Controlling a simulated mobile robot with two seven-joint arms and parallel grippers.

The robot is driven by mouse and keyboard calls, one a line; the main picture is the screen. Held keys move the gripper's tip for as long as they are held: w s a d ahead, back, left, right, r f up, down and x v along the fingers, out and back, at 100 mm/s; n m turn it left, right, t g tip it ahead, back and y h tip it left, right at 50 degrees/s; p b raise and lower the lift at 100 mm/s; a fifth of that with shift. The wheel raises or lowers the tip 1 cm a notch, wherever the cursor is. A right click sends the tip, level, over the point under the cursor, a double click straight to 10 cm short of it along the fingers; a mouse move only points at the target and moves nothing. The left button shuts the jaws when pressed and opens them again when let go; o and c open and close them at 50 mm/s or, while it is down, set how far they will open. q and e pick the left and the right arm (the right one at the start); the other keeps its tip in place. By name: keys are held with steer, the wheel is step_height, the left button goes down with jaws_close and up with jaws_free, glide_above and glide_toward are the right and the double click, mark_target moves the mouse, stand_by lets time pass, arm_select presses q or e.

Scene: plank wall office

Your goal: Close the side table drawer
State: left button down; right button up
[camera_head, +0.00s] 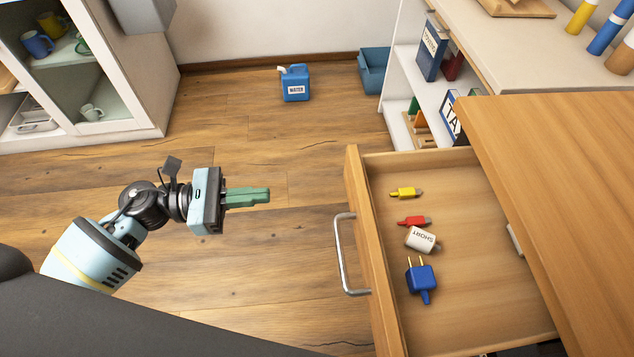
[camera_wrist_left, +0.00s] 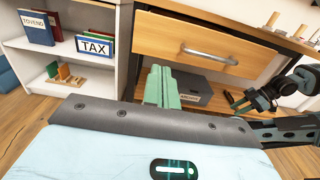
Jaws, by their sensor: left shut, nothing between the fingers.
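The side table drawer (camera_head: 470,250) is pulled out from under the wooden side table top (camera_head: 565,180). Its front panel faces left and carries a curved metal handle (camera_head: 342,255). My left gripper (camera_head: 268,195) is shut and empty, left of the drawer front and apart from it, with its green fingers pointing right. In the left wrist view, the shut fingers (camera_wrist_left: 160,88) are in front of the drawer front (camera_wrist_left: 165,35) and its handle (camera_wrist_left: 210,54).
A blue water can (camera_head: 295,84) is on the floor. Floor left of the drawer is clear.

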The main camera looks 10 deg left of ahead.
mark_target(350, 188)
arm_select(q)
steer(key=p+x, duration=0.1)
steer(key=x, duration=1.3)
steer(key=shift+p, duration=0.3)
steer(key=shift+f, duration=0.1)
arm_select(e)
steer(key=shift+s+a+r, duration=0.1)
steer(key=shift+s+r, duration=0.2)
steer(key=shift+r, duration=0.3)
arm_select(q)
steer(key=shift+d, duration=0.1)
